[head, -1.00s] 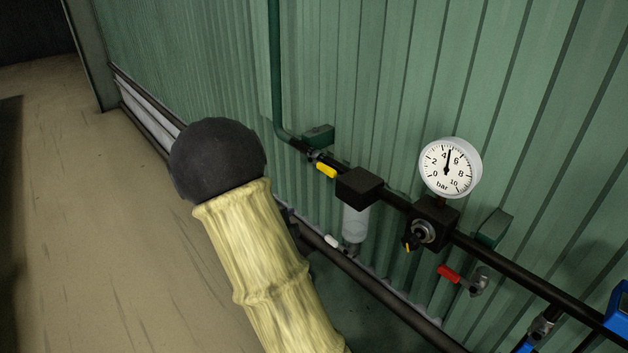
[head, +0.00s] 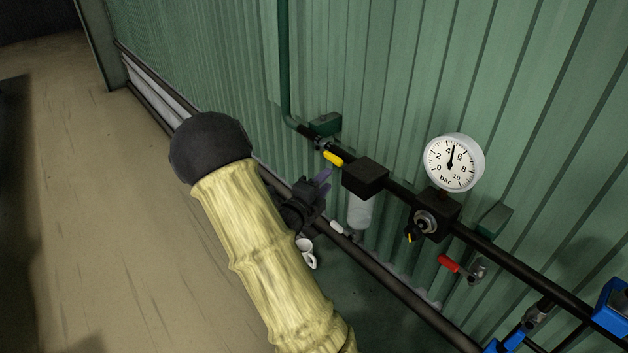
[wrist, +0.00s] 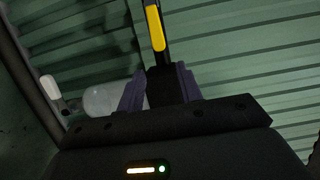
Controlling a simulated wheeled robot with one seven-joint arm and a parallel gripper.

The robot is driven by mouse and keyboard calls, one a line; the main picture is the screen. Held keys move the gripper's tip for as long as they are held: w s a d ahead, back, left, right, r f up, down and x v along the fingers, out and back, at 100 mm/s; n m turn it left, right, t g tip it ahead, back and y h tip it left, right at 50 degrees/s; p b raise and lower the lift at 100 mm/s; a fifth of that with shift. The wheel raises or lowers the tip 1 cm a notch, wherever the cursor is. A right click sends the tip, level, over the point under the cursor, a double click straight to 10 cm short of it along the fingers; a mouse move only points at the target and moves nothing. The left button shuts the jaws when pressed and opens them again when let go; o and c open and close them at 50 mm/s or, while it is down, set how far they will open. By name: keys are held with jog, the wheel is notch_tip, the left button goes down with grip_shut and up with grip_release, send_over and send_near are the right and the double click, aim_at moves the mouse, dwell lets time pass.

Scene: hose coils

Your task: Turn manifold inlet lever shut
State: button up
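The yellow inlet lever (head: 333,158) is on the valve where the green pipe joins the black manifold pipe, and it lies roughly along that pipe. The lever shows at the top of the wrist view (wrist: 155,28). My gripper (head: 324,178) is just below the lever in the head view, its purple fingertips close to it. In the wrist view my gripper (wrist: 160,82) has its two fingers apart, with a dark block showing between them. The lever is beyond the fingertips, not between them. Whether a fingertip touches anything cannot be told.
Right of the lever are a black filter block (head: 365,178) with a clear bowl (head: 359,212), a pressure gauge (head: 453,162) reading near 5 bar, and a red lever (head: 449,264). A white lever (wrist: 50,87) is beside the bowl. The green corrugated wall (head: 420,90) stands close behind.

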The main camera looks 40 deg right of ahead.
aim_at(342, 164)
jog(key=shift+p+x, duration=1.65)
jog(key=shift+x, duration=1.9)
jog(key=shift+d+f, duration=0.1)
jog(key=shift+b, duration=0.35)
jog(key=shift+d+b, duration=0.2)
jog(key=shift+b, duration=0.2)
